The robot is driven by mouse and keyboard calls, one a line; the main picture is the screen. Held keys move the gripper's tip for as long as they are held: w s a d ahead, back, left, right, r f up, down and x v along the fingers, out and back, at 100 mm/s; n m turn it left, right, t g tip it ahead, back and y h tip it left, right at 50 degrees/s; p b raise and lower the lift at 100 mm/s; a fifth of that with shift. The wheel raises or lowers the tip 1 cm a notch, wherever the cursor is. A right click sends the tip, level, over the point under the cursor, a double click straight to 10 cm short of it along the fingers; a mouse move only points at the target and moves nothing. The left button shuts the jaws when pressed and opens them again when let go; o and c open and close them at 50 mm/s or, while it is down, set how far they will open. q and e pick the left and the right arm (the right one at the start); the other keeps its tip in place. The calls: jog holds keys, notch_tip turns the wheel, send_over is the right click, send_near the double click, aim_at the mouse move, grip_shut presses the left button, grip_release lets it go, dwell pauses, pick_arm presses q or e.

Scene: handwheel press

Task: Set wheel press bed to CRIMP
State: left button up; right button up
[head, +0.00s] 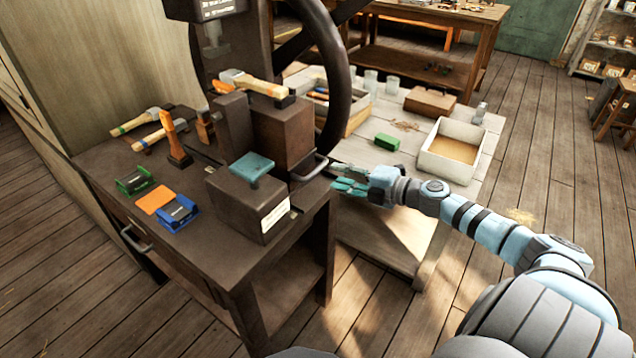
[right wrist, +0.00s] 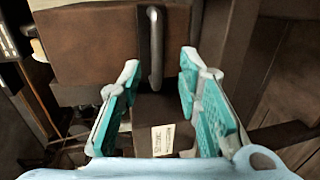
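The press is a dark metal machine with a large handwheel (head: 338,105) on a dark bench (head: 100,172). Dark blocks stand at its foot, and a metal bar handle (head: 308,170) sticks out of the right side of one block (head: 283,130). I cannot tell which part is the bed, and no CRIMP marking is readable. My right gripper (head: 337,178) is open and empty at the bench's right edge, just beside the handle. In the right wrist view the handle (right wrist: 156,50) stands between the spread teal fingers, apart from both. My left gripper is not in view.
A dark box (head: 236,208) with a teal top piece and white label stands at the bench front. Hammers (head: 138,122), a blue tray (head: 177,215) and a green tray (head: 135,180) lie left. A pale table (head: 400,215) with boxes stands behind my right arm.

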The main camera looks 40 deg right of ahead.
aim_at(320, 169)
jog(key=x, duration=0.7)
jog(key=shift+w+a+r, duration=0.1)
jog(key=shift+w+r, duration=0.05)
jog(key=shift+w, duration=0.15)
grip_shut()
